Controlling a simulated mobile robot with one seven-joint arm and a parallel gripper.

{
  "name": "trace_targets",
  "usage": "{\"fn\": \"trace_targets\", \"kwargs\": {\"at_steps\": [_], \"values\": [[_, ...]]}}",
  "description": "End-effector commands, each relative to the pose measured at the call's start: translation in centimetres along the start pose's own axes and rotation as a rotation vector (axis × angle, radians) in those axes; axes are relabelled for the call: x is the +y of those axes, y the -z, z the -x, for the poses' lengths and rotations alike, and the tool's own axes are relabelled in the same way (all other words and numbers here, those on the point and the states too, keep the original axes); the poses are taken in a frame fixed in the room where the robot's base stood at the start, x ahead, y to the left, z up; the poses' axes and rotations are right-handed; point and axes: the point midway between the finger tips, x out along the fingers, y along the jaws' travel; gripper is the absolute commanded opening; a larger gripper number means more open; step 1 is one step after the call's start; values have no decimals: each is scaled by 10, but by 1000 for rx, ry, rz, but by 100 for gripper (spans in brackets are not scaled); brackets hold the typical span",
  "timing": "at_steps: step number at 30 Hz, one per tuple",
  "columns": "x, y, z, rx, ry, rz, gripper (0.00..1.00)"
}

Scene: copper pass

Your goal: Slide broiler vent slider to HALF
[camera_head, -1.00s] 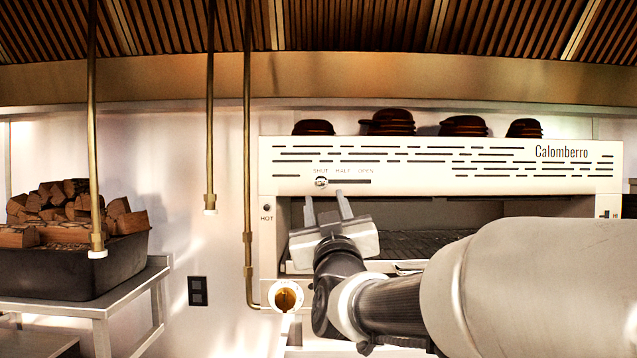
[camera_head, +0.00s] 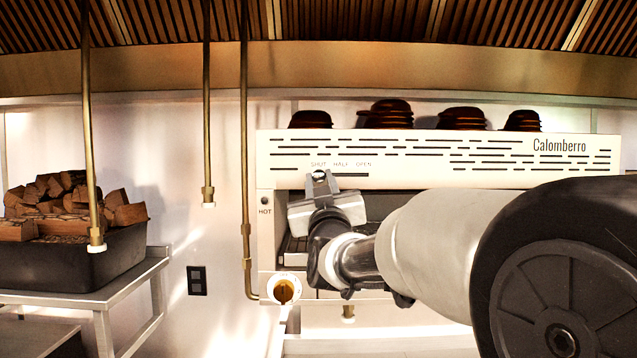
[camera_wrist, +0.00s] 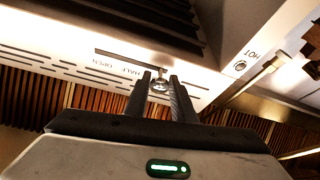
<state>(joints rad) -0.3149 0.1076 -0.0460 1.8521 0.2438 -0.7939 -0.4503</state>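The cream broiler (camera_head: 480,178) has a vent slot with SHUT, HALF and OPEN labels on its front panel. The slider knob (camera_head: 319,174) is at the left end of the slot, under SHUT. In the wrist view the small metal knob (camera_wrist: 160,85) sits between my two fingertips, and HALF and OPEN read to its left. My gripper (camera_head: 320,180) is up at the panel with its fingers on either side of the knob. The gripper (camera_wrist: 160,82) looks open, with slim gaps beside the knob; contact is not clear.
A HOT lamp (camera_head: 265,200) is left of the broiler opening, with a brass knob (camera_head: 284,291) below. Vertical brass pipes (camera_head: 246,150) hang to the left. Stacked dark bowls (camera_head: 388,113) stand on top. A firewood tub (camera_head: 95,262) is at far left.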

Motion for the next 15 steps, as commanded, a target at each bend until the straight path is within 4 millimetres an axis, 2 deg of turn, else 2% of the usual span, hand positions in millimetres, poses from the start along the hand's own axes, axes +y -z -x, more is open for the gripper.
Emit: {"fn": "trace_targets", "kwargs": {"at_steps": [5,10,15], "values": [[1,-1,0,0,0,0,0],[26,-10,4,4,-4,1,0],[48,-11,5,2,-3,1,0]]}}
